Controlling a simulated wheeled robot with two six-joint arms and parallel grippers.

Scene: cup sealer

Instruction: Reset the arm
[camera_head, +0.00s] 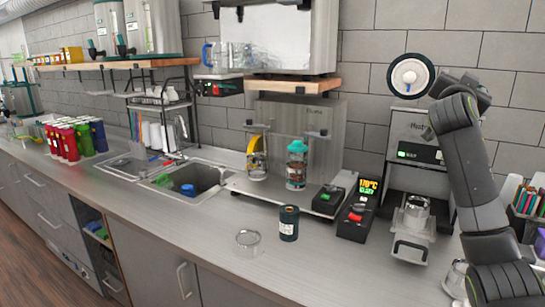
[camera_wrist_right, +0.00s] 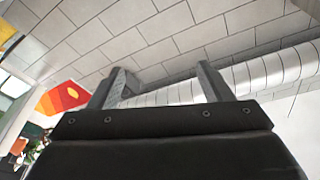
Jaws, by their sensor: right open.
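My right arm (camera_head: 463,165) rises at the right of the head view, in front of the cup sealer (camera_head: 410,135). Its upper end is near the sealer's round white top; the fingers cannot be made out there. In the right wrist view my right gripper (camera_wrist_right: 160,82) is open, its two fingers wide apart with nothing between them. The sealer's pull-out holder (camera_head: 410,245) bears a metal-looking cup (camera_head: 416,211). My left gripper is in neither view.
A dark canister (camera_head: 289,223) and a clear glass (camera_head: 248,242) stand on the counter. A sink (camera_head: 195,177) and colourful bottles (camera_head: 75,140) are at left. A control box (camera_head: 357,209) stands beside the sealer. The front counter between sink and glass is clear.

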